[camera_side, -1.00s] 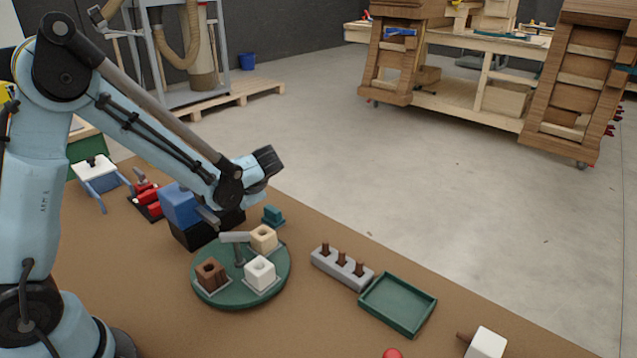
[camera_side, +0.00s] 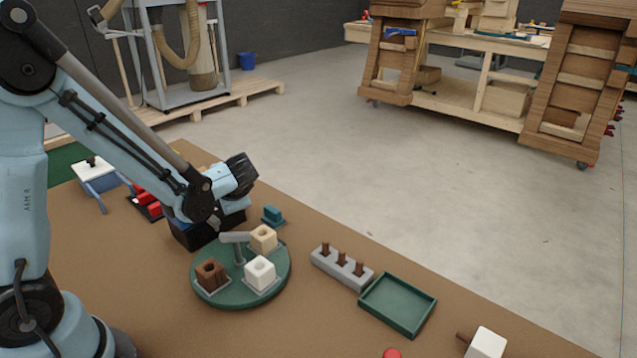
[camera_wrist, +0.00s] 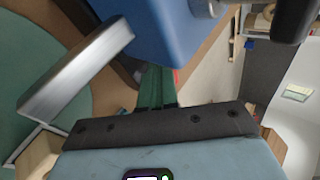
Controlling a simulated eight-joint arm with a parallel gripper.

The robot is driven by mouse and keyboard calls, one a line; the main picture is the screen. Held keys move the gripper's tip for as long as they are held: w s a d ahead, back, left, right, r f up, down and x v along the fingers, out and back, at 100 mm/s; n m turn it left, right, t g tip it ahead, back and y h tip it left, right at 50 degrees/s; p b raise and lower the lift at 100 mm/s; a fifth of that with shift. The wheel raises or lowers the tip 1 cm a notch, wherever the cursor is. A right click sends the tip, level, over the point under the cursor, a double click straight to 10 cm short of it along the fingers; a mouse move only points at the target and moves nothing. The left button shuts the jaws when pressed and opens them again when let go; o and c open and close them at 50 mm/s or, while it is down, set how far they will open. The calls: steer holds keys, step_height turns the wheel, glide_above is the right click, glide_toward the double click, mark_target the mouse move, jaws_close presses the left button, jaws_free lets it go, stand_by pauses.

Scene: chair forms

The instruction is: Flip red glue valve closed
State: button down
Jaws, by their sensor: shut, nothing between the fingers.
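In the wrist view, my gripper (camera_wrist: 158,80) shows as narrow dark green fingers, shut and empty, close under a blue block (camera_wrist: 175,35). A small red patch (camera_wrist: 176,75) shows just right of the fingertips; I cannot tell whether it is the glue valve or whether they touch it. A grey metal bar (camera_wrist: 75,72) sticks out left of the blue block. In the side view, my wrist hides most of the blue block, which stands on a black base (camera_side: 197,236). My fingers and any red valve there are hidden behind the wrist.
A green turntable (camera_side: 235,296) carries brown, white and cream blocks close in front of the black base. A teal piece (camera_side: 272,215), a grey peg rack (camera_side: 342,268) and an empty green tray (camera_side: 397,304) stand to the right. Red pieces (camera_side: 146,202) lie left of my wrist.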

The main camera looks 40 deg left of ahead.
steer(key=shift+s+a, duration=0.3)
steer(key=shift+s, duration=0.05)
stand_by(0.3)
steer(key=shift+w, duration=0.15)
stand_by(0.4)
steer(key=shift+w+d, duration=0.3)
steer(key=shift+w, duration=0.55)
steer(key=d, duration=0.2)
steer(key=s+d, duration=0.1)
steer(key=d, duration=0.1)
steer(key=shift+s+d, duration=0.1)
steer(key=shift+s, duration=0.05)
steer(key=shift+v, duration=4.9)
steer(key=shift+s, duration=0.2)
